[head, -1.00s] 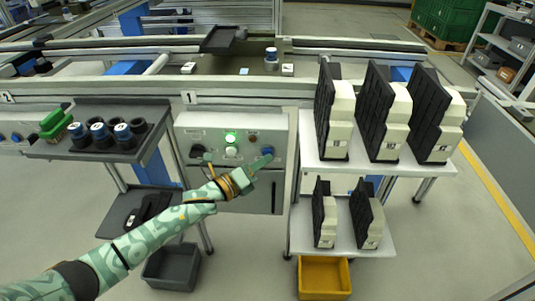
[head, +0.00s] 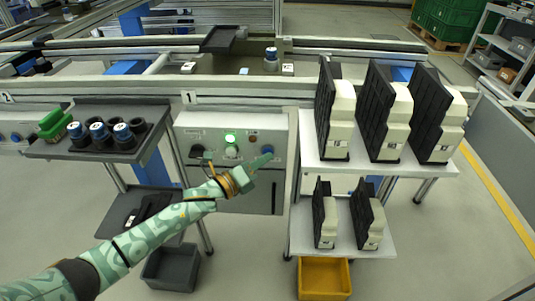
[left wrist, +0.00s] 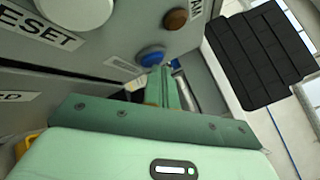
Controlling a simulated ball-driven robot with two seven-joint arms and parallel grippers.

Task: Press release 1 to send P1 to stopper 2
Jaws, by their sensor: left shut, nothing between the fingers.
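The control panel (head: 225,200) under the number 1 sign carries a lit green lamp (head: 230,138), a white button (head: 231,152), a brown button and a blue button (head: 267,150). My left gripper (head: 266,159) is shut and empty, its fingertips at the blue button's lower edge. In the left wrist view the fingertips (left wrist: 164,74) overlap the lower right of the blue button (left wrist: 151,55); I cannot tell whether they touch it. The blue button's label is not readable. A pallet with a blue-and-white cylinder (head: 271,54) sits on the conveyor behind; its name cannot be read.
A rack of black-and-cream parts (head: 335,115) stands close to the right of the panel. A tray with blue-capped cylinders (head: 100,132) and a green brush is at the left. A yellow bin (head: 324,279) and a grey bin (head: 170,270) are below.

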